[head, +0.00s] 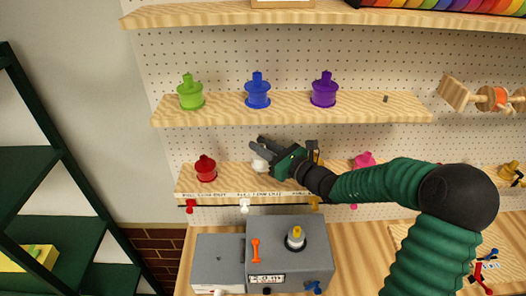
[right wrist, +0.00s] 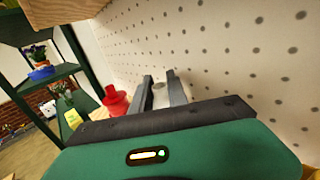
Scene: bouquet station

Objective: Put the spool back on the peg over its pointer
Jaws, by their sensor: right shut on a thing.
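My right gripper (head: 256,143) reaches in from the right over the lower shelf. Its two fingers close around a white spool (head: 260,165), mostly hidden under the fingers in the head view. In the right wrist view a pale piece (right wrist: 158,88) shows between the fingers (right wrist: 159,76). I cannot tell whether the spool touches the shelf. Small pointers hang along the lower shelf's front edge: red (head: 190,205), white (head: 244,205), yellow (head: 314,202) and pink (head: 353,206). My left gripper is not in view.
A red spool (head: 205,169) stands left of the gripper, also in the wrist view (right wrist: 115,101). A pink spool (head: 364,159) is to the right. Green (head: 190,93), blue (head: 257,92) and purple (head: 323,90) spools stand on the upper shelf. A grey machine (head: 215,252) is below.

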